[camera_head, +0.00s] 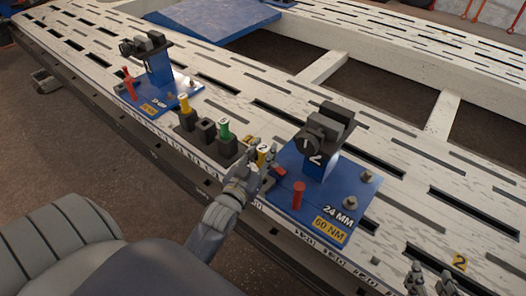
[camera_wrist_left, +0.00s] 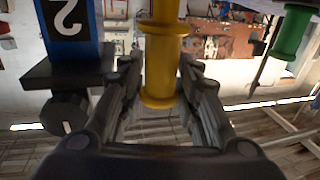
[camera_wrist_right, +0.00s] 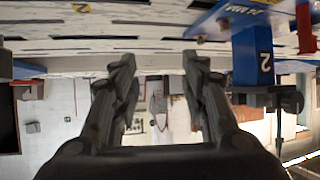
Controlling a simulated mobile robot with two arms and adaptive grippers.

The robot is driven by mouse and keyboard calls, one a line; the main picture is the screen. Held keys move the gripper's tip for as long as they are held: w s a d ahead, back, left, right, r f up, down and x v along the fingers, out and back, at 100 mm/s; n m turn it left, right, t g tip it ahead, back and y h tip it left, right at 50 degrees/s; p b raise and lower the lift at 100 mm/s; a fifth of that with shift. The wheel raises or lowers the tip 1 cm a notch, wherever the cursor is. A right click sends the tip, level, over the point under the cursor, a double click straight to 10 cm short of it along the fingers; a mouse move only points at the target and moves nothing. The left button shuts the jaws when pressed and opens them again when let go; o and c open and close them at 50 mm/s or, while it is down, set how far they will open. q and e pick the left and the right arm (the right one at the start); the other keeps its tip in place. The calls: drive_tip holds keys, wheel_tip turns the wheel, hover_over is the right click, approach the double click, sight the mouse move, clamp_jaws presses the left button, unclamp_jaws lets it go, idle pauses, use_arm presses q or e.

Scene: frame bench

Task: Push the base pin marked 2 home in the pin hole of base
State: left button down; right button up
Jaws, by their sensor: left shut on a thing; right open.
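The yellow base pin marked 2 (camera_head: 262,155) is held upright in my left gripper (camera_head: 256,168), at the left edge of the near blue base (camera_head: 332,205). In the left wrist view, the yellow pin (camera_wrist_left: 160,65) stands between the shut fingers (camera_wrist_left: 158,100). The base carries a blue post marked 2 (camera_head: 318,163) with a dark clamp on top. The pin hole is not visible, and I cannot tell whether the pin's lower end is in it. My right gripper (camera_head: 431,281) is open and empty at the lower right; its fingers (camera_wrist_right: 158,85) are apart in the right wrist view.
A second blue base (camera_head: 160,98) stands farther left. A yellow 2 tag (camera_head: 459,262) marks the bench near my right gripper.

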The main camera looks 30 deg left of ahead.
use_arm(q)
drive_tip(key=shift+r, duration=0.1)
use_arm(e)
drive_tip(key=shift+s+d+f, duration=0.1)
drive_tip(key=shift+s+f, duration=0.1)
drive_tip(key=shift+f, duration=0.1)
drive_tip(key=shift+s+d+f+g, duration=0.1)
drive_tip(key=shift+s+f+g, duration=0.1)
drive_tip(key=shift+g, duration=0.2)
use_arm(q)
drive_tip(key=shift+f, duration=0.35)
use_arm(e)
drive_tip(key=shift+w+a+r+t, duration=0.4)
drive_tip(key=shift+w+r+t, duration=0.25)
drive_tip(key=shift+r, duration=0.1)
drive_tip(key=shift+r, duration=0.1)
use_arm(q)
drive_tip(key=shift+f+b, duration=0.3)
drive_tip(key=shift+f, duration=0.1)
use_arm(e)
drive_tip(key=shift+w+a+r+t+y, duration=0.25)
drive_tip(key=shift+w+r+t, duration=0.35)
drive_tip(key=shift+r, duration=0.3)
use_arm(q)
drive_tip(key=shift+f, duration=0.25)
use_arm(e)
drive_tip(key=shift+w+a+r+t, duration=0.15)
drive_tip(key=shift+w+r+t, duration=0.15)
drive_tip(key=shift+r, duration=0.3)
